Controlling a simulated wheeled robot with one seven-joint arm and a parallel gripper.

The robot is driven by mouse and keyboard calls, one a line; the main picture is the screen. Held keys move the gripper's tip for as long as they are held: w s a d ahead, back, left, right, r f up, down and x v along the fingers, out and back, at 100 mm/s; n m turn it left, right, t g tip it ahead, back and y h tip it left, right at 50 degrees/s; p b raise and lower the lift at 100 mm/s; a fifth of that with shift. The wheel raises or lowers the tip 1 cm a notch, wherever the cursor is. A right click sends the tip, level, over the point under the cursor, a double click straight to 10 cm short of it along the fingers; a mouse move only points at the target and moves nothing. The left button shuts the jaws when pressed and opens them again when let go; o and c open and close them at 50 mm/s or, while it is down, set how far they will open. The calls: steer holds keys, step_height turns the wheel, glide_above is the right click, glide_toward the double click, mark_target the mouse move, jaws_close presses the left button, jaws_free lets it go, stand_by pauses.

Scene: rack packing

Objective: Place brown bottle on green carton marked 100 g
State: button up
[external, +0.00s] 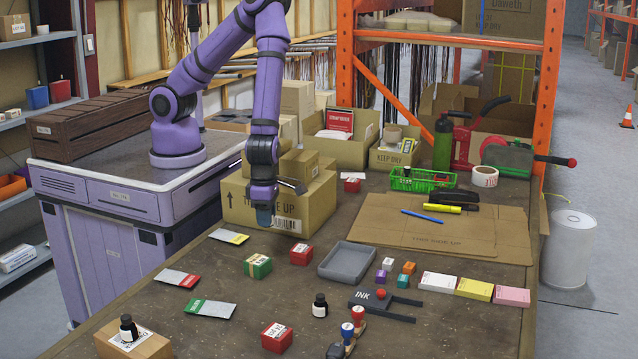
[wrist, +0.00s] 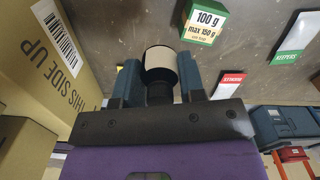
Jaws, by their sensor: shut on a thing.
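My gripper (external: 264,218) hangs fingers-down in front of the large THIS SIDE UP box, above the table. In the wrist view my gripper (wrist: 160,82) is shut on a small dark bottle (wrist: 160,65) with a pale label, taken to be the brown bottle; its exact colour is hard to tell. In the external view the fingers hide the bottle. The green carton (external: 258,265) stands on the table just below and in front of my gripper. In the wrist view the carton (wrist: 204,24) shows "100 g, max 150 g" on its white top, bare and apart from the bottle.
The large cardboard box (external: 293,205) stands close behind my gripper. A red carton (external: 302,254) and a grey tray (external: 347,262) lie right of the green carton. A dark bottle (external: 320,306) stands in front. Flat card packets (external: 229,236) lie around.

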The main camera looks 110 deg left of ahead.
steer(key=r+n, duration=0.1)
steer(key=n, duration=0.1)
glide_above(257, 260)
steer(key=shift+a+f, duration=0.1)
steer(key=shift+f, duration=3.85)
steer(key=shift+f, duration=0.1)
steer(key=o, duration=0.9)
